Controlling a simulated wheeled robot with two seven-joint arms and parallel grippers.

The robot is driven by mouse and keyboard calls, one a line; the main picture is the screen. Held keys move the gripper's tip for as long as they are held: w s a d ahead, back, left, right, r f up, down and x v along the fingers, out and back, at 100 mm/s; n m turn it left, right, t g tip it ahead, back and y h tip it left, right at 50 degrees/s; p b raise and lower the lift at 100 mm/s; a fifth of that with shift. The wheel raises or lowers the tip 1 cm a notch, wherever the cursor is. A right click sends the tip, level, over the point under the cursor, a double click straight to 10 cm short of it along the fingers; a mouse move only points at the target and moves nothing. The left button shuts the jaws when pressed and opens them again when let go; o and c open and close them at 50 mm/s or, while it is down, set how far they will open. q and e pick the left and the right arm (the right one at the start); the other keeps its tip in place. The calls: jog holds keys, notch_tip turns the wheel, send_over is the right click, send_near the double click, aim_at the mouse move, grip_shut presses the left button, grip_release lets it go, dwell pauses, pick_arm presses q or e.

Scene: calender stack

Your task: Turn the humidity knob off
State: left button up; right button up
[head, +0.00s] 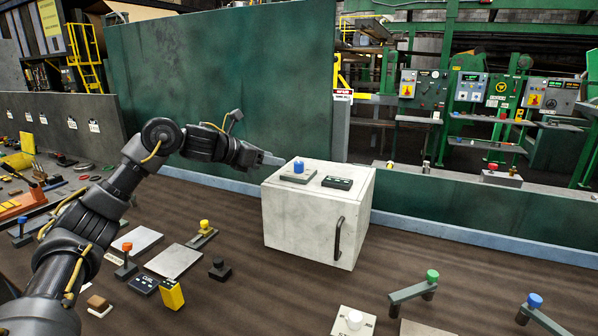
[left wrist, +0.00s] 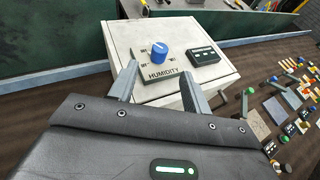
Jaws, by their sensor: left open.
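The humidity knob (head: 298,166) is a blue knob on a grey plate, on top of a white cabinet (head: 290,225). In the left wrist view the blue knob (left wrist: 159,52) stands above the label HUMIDITY, with small marks around it. My left gripper (head: 274,160) is just left of the knob, at about its height. In the left wrist view my left gripper (left wrist: 158,85) is open, its fingers apart and empty, with the knob ahead between them, not touched. My right gripper is not in view.
A dark display box (head: 337,183) lies on the cabinet top, right of the knob. A dark handle (head: 338,238) is on the cabinet front. Several knobs and plates, such as a yellow knob (head: 204,225), lie around. A green wall (head: 220,80) stands behind.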

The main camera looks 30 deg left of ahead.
aim_at(296, 163)
pick_arm(q)
jog(key=shift+w+d, duration=0.15)
jog(key=shift+w, duration=0.1)
jog(key=p+x, duration=0.2)
jog(key=x, duration=0.6)
jog(key=shift+w+d+f, duration=0.1)
jog(key=shift+w, duration=0.1)
jog(key=shift+x, duration=0.8)
jog(key=shift+f, duration=0.15)
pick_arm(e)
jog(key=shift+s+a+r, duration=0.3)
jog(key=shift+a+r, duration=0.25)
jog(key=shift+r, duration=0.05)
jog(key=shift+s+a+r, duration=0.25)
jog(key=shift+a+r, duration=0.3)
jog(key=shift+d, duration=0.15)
pick_arm(q)
jog(key=c, duration=1)
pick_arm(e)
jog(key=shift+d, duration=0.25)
